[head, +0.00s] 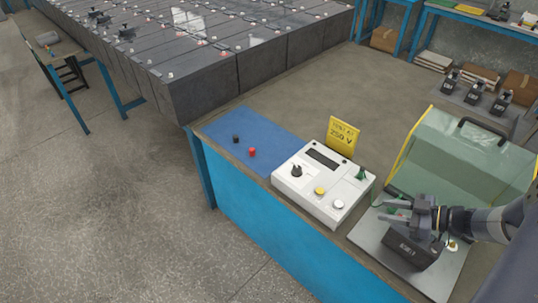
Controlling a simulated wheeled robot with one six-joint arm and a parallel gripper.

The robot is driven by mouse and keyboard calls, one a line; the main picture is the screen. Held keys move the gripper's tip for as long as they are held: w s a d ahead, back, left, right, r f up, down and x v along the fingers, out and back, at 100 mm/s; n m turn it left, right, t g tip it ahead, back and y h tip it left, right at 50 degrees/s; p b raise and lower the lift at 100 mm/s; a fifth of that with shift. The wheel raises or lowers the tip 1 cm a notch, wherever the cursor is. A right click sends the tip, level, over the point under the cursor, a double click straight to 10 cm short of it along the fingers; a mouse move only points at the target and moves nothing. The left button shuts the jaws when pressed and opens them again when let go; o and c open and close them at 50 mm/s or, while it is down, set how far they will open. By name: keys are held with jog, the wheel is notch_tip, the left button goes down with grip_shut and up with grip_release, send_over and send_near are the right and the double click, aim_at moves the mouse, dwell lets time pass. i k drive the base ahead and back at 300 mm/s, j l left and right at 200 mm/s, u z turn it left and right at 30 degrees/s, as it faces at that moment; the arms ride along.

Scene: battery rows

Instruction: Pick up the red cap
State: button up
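The red cap (252,153) is a small red piece on the blue mat (258,126) at the left end of the bench. A similar small black cap (236,139) sits just behind and to the left of it. My gripper (393,211) is at the lower right, well away from the red cap. Its fingers point left, are spread apart and look empty. My gripper is in front of or over a dark labelled block (418,256) on a grey plate, and it hides part of that block.
A white tester box (322,181) with knobs and a yellow 250 V sign (342,136) stand between my gripper and the mat. A greenish clear hood (465,150) is behind my arm. Rows of grey batteries (200,80) stand beyond the mat.

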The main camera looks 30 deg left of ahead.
aim_at(251, 150)
jog(key=i+u, duration=0.1)
jog(key=u, duration=0.35)
jog(key=i+u, duration=0.1)
jog(key=u, duration=0.8)
jog(key=i+l+u, duration=0.15)
jog(key=u, duration=0.25)
